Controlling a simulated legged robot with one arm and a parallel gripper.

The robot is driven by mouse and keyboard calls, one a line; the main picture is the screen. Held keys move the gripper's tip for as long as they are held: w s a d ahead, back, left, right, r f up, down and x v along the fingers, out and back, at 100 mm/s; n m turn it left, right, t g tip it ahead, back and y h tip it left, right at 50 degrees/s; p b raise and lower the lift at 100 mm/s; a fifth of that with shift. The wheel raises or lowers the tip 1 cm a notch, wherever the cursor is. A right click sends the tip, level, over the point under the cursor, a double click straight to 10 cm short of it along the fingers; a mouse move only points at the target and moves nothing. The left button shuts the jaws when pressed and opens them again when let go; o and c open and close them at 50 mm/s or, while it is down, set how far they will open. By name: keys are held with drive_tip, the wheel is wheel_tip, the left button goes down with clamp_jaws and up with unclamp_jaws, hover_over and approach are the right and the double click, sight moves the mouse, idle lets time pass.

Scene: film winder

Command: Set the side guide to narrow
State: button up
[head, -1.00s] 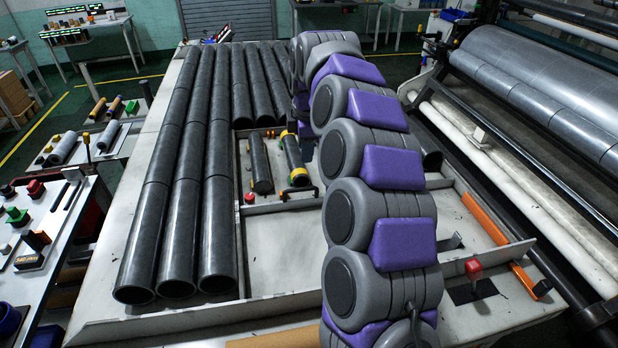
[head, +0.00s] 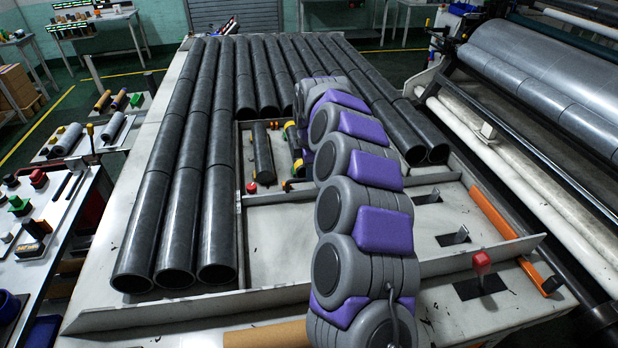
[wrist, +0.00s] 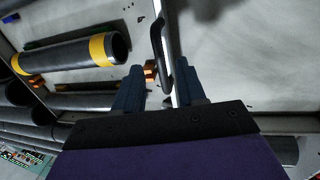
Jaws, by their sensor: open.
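No part is clearly labelled as the side guide. A thin pale divider (head: 270,197) crosses the bed, with a black handle (head: 291,184) on it and a red knob (head: 252,187) at its left end. In the wrist view the black handle (wrist: 161,45) rises along a rail edge, just beyond my gripper (wrist: 158,82). My gripper is open; its right finger is close to the handle's lower end, and I cannot tell whether they touch.
Long dark tubes (head: 190,170) fill the left and back of the bed. A yellow-banded tube (wrist: 65,57) lies left of my gripper. A red-knobbed lever (head: 481,263) and an orange strip (head: 500,218) are at right. Bare bed (head: 275,245) shows left of my arm.

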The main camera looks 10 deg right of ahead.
sight(303, 179)
drive_tip(key=f, duration=0.1)
drive_tip(key=a+f, duration=0.2)
drive_tip(key=shift+w+f, duration=0.15)
drive_tip(key=shift+w, duration=0.2)
drive_tip(key=shift+d+f, duration=0.1)
drive_tip(key=shift+d, duration=0.7)
drive_tip(key=shift+c, duration=0.3)
drive_tip(key=c, duration=0.3)
drive_tip(key=shift+a, duration=0.45)
clamp_jaws()
drive_tip(key=shift+d, duration=0.1)
